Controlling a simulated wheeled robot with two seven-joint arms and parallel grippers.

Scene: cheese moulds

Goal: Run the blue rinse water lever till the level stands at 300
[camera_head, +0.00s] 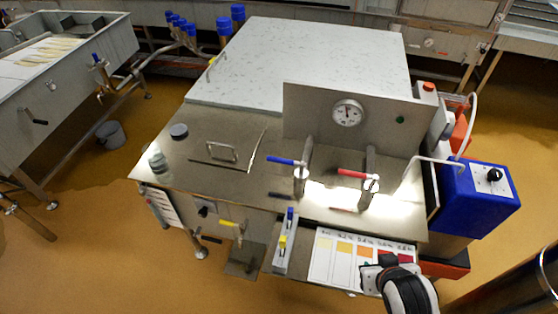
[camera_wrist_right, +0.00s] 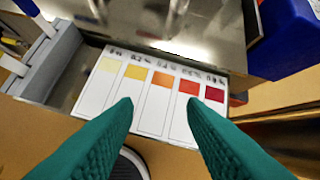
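The blue lever (camera_head: 287,161) sits on top of a pipe fitting on the metal worktop in the head view, its handle pointing left. A red lever (camera_head: 357,174) on a similar fitting stands to its right. No level reading of 300 can be made out. My right gripper (camera_wrist_right: 160,103) is open and empty, its two teal fingers apart over the colour chart (camera_wrist_right: 150,108). In the head view my right wrist is at the bottom right, well in front of both levers, and the fingers are hard to make out. My left gripper is not in view.
A round dial gauge (camera_head: 349,112) is on the upright panel behind the levers. A blue box (camera_head: 480,197) with a black knob stands right of the worktop. A grey holder (camera_head: 285,248) with blue and yellow items is left of the chart. A bent tube hangs right of the red lever.

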